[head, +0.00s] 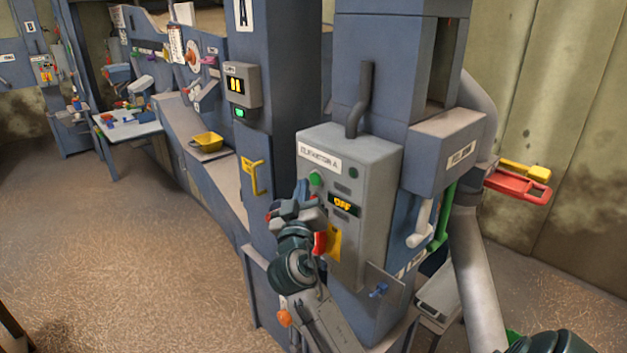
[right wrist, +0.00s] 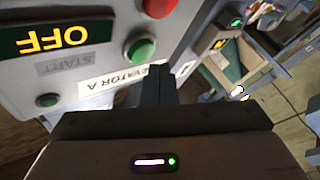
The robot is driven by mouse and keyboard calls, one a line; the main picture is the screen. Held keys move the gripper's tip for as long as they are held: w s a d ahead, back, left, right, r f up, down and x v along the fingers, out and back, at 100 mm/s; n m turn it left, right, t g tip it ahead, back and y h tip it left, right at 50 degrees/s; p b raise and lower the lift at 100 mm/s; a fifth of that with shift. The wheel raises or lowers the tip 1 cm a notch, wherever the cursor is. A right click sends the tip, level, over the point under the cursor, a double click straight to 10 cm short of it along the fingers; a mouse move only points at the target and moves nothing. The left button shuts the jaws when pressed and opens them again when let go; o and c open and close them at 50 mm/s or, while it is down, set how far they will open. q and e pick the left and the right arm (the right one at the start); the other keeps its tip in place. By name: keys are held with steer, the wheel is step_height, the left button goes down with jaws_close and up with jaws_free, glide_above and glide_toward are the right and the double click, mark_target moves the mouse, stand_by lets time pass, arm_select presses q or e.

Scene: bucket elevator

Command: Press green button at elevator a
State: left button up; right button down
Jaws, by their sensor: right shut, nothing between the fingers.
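The elevator A control box (head: 372,165) is grey, with a white name label and a lit display (head: 344,204) reading OFF. Its round green button (head: 316,179) sits below the label; the button also shows in the right wrist view (right wrist: 140,50), where the panel appears upside down. My right gripper (head: 303,190) is shut and empty, its tips just left of the green button in the head view. In the right wrist view the fingertips (right wrist: 158,82) are close beside the button, over part of the label. I cannot tell whether they touch the panel. My left gripper is not in view.
A grey pipe (head: 358,100) rises from the box. A yellow tray (head: 207,142) lies on the ledge behind. The floor at left is free.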

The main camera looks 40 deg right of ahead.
steer(key=shift+d, duration=0.15)
steer(key=shift+d, duration=0.3)
steer(key=shift+d+b, duration=0.4)
steer(key=shift+d, duration=0.05)
stand_by(0.7)
steer(key=shift+a, duration=0.15)
steer(key=shift+a+b, duration=0.3)
steer(key=shift+a, duration=0.45)
steer(key=shift+f, duration=0.1)
steer(key=a, duration=0.2)
steer(key=a+b, duration=0.1)
steer(key=a, duration=0.2)
steer(key=shift+s, duration=0.2)
